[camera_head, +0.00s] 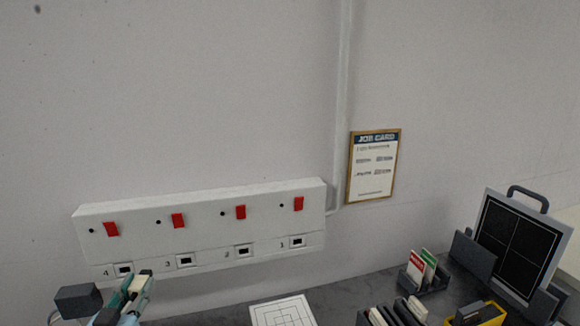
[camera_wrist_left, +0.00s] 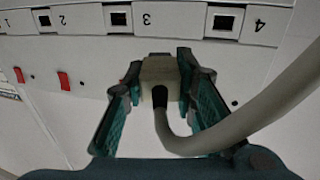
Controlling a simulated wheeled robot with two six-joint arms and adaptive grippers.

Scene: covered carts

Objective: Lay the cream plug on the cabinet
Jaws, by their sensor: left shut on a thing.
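The cream plug (camera_head: 142,281) is between the fingers of my left gripper (camera_head: 136,289), at the lower left of the head view. In the left wrist view the plug (camera_wrist_left: 160,72) sits between the teal fingers (camera_wrist_left: 158,88), which are shut on it. A thick pale cable (camera_wrist_left: 230,138) runs from the plug and curves up to the right. The plug appears in front of the white socket panel (camera_head: 205,225), below its numbered sockets. A dark grey top (camera_head: 345,290) at the lower right may be the cabinet. My right gripper is out of view.
The panel has red switches (camera_head: 178,221) and dark socket openings. On the grey top are a white sheet with printed squares (camera_head: 284,312), a card holder (camera_head: 428,277), a yellow bin (camera_head: 490,318) and a black framed panel (camera_head: 515,245). A job card (camera_head: 373,166) hangs on the wall.

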